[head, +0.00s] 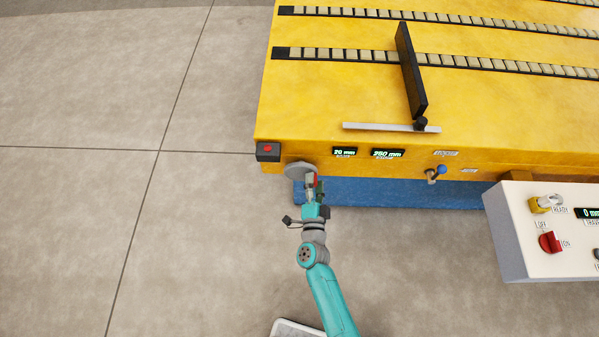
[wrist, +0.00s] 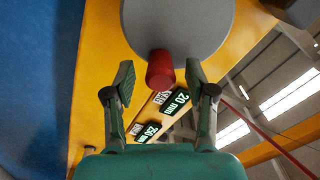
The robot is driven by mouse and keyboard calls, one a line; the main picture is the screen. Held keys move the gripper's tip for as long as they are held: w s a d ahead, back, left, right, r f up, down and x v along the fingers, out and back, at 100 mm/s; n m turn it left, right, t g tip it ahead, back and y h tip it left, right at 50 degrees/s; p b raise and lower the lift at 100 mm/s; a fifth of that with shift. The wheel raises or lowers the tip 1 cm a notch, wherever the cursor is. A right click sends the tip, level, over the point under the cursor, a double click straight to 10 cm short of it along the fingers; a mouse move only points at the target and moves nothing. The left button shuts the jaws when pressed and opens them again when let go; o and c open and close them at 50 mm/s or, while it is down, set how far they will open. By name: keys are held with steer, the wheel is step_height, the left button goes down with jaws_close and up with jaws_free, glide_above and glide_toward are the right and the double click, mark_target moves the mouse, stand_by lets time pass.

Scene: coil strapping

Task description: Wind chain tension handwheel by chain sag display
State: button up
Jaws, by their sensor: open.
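The handwheel is a grey disc (head: 300,170) on the front face of the yellow machine, near its left corner. In the wrist view the grey disc (wrist: 180,22) fills the top middle, with a red knob (wrist: 160,70) standing out from it. My gripper (wrist: 160,82) is open, with one finger on each side of the red knob and a visible gap to both. In the head view my gripper (head: 316,186) is just right of and below the disc. The sag display (head: 345,152) reads 20 mm. A second display (head: 387,153) reads 250 mm.
A box with a red button (head: 268,150) sits left of the wheel. A blue-tipped lever (head: 437,172) is to the right. A white control panel (head: 545,235) with a red switch stands at the right. The floor on the left is clear.

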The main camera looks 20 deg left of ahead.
steer(key=shift+n, duration=0.8)
steer(key=shift+a+f, duration=0.1)
steer(key=shift+a, duration=0.15)
jaws_close()
steer(key=shift+s+a+f+m, duration=0.1)
steer(key=shift+f+m, duration=0.3)
steer(key=shift+m, duration=0.8)
steer(key=shift+a+f+m, duration=0.1)
steer(key=shift+f+m, duration=0.3)
steer(key=shift+m, duration=0.8)
steer(key=m, duration=0.1)
steer(key=f+m, duration=0.1)
steer(key=m, duration=0.2)
steer(key=shift+s+a+f+m, duration=0.1)
steer(key=shift+a+f+m, duration=0.1)
steer(key=shift+a+m, duration=0.2)
